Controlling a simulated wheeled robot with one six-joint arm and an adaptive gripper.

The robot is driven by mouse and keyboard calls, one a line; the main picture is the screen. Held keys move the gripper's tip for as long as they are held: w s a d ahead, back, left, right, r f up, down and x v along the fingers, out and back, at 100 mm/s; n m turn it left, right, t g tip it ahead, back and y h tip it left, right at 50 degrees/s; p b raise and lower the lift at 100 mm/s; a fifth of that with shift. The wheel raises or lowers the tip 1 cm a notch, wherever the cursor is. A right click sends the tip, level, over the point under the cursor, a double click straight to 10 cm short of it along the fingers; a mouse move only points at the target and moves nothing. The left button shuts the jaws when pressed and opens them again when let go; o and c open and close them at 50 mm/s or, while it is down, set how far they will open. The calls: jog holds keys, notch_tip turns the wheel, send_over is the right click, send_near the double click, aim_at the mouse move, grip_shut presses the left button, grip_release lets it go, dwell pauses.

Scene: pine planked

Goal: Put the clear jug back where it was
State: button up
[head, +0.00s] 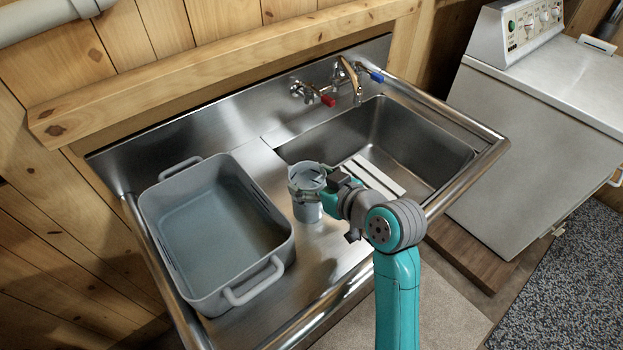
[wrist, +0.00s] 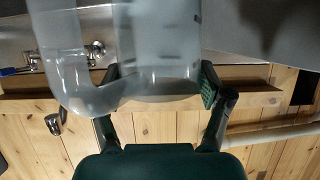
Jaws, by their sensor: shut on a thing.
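The clear jug (head: 307,211) is upright over the steel drainboard, between the grey tub and the sink basin. My gripper (head: 316,184) reaches it from the right and is shut around its upper body. In the wrist view the jug (wrist: 160,45) fills the top middle, between my two dark green fingers, with its curved handle at the left. I cannot tell whether the jug's base touches the drainboard or hangs just above it.
A grey tub (head: 159,203) with two handles stands on the drainboard, left of the jug. The sink basin (head: 433,152) is to the right, with a tap (head: 352,80) behind it. A white appliance (head: 540,130) stands at far right. Bare drainboard (head: 318,255) shows in front of the jug.

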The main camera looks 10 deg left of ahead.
jog(key=o, duration=1.8)
jog(key=shift+f, duration=0.15)
jog(key=shift+c, duration=0.2)
jog(key=shift+r, duration=0.25)
jog(key=v, duration=1.1)
jog(key=shift+s+d, duration=0.3)
jog(key=shift+d, duration=0.05)
